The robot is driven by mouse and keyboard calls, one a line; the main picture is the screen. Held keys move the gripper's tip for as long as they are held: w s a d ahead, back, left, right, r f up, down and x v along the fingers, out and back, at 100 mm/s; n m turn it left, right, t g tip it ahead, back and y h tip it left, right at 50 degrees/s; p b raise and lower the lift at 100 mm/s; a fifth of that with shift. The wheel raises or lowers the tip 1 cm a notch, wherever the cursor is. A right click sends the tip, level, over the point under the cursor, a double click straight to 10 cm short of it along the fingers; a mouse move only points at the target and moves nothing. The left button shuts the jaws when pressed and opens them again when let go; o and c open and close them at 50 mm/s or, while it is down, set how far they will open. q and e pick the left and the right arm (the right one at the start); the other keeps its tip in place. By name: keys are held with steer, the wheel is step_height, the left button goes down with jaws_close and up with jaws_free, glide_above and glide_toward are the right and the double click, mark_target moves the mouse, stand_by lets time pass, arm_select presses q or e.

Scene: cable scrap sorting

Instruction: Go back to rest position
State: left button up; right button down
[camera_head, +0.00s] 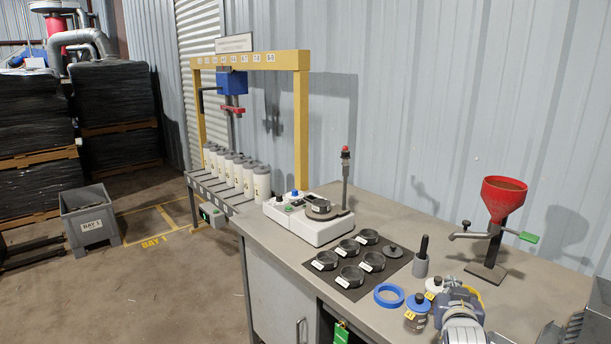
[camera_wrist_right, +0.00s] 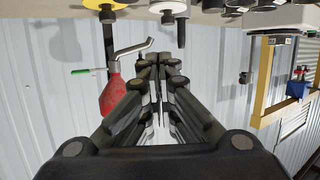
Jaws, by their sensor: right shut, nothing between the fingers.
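My right gripper (camera_wrist_right: 161,62) shows in the wrist view, its dark fingers drawn together with nothing between them. The view is upside down, with the wall behind the fingers and the red funnel (camera_wrist_right: 112,95) to their left. In the head view my right arm comes up at the lower right, beside the lidded jars (camera_head: 418,303), and the fingers cannot be made out clearly. My left gripper is not in view.
The grey bench (camera_head: 385,215) bears a white scale (camera_head: 308,229), a dark mat (camera_head: 313,270) with several labelled dishes, a blue ring (camera_head: 388,296), a black-handled tool (camera_head: 421,258) and a red funnel on a stand (camera_head: 503,195). A yellow frame (camera_head: 301,130) stands behind. A grey bin (camera_head: 90,222) sits on the floor.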

steer(key=shift+n+g+y, duration=0.3)
steer(key=shift+g+y, duration=0.1)
steer(key=shift+g, duration=0.1)
steer(key=s+f, duration=0.3)
steer(key=shift+a+f, duration=0.35)
steer(key=shift+f, duration=0.05)
steer(key=s+a+f+n+g+y, duration=0.2)
steer(key=s+a+f+g, duration=0.3)
steer(key=s, duration=0.7)
steer(key=s+a+f+n+g+y, duration=0.1)
steer(key=s+a+f, duration=0.35)
steer(key=s, duration=0.85)
steer(key=s+a+f+n+g+y, duration=0.25)
steer(key=s+f, duration=0.55)
steer(key=s, duration=0.4)
step_height(320, 180, down, 27)
steer(key=s+g, duration=0.2)
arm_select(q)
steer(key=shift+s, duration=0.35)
arm_select(e)
steer(key=s+d+f+g, duration=0.1)
steer(key=s+d+f, duration=0.1)
steer(key=s+f, duration=1.2)
steer(key=shift+s+d+h, duration=0.3)
steer(key=shift+s+h, duration=0.15)
steer(key=shift+s, duration=0.8)
steer(key=shift+f, duration=0.1)
